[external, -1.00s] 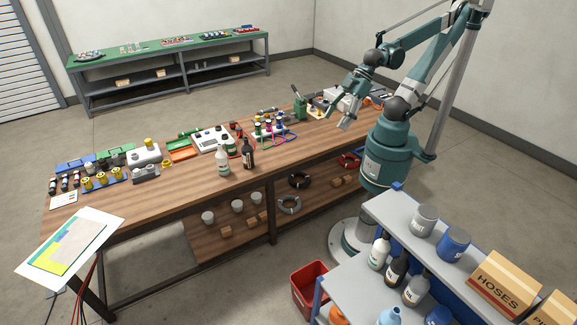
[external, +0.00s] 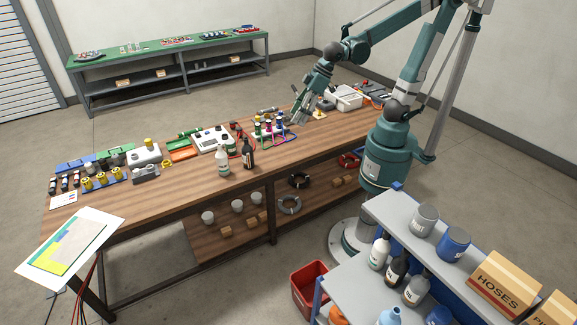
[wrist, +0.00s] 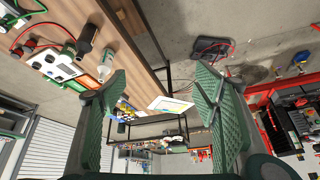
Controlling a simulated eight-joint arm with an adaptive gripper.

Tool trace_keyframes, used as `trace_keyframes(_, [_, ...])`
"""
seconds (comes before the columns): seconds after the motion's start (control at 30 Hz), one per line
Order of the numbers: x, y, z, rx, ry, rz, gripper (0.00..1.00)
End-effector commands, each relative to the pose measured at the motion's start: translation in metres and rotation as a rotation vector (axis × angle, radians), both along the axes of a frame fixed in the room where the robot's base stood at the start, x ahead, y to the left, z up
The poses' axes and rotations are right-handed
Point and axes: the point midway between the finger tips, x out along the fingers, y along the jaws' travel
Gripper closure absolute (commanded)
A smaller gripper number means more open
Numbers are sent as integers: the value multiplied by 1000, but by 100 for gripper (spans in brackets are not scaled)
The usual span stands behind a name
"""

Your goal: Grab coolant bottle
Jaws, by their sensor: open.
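A white bottle (external: 222,161) and a dark bottle (external: 248,155) stand side by side on the wooden bench (external: 190,190). I cannot read which is the coolant bottle. In the wrist view the white bottle (wrist: 106,66) and the dark bottle (wrist: 88,36) show at upper left, beyond the left finger. My gripper (external: 301,120) is over the bench, behind and to the right of both bottles, apart from them. In the wrist view my gripper (wrist: 160,95) has its green fingers wide apart with nothing between them.
A rack of small coloured bottles (external: 268,127) stands between my gripper and the two bottles. A white case (external: 215,138) lies behind them. More bottles (external: 397,268) stand on the grey shelf at lower right. The bench front left of the white bottle is clear.

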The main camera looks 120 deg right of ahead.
Motion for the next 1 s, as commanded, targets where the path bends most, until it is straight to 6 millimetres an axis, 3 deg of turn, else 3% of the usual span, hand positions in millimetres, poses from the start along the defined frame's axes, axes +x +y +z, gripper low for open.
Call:
trace_keyframes(0.47, [75, -64, -20, 24, 36, -183, 39])
trace_keyframes(1.0, [150, -146, -66, 44, 68, -391, 39])
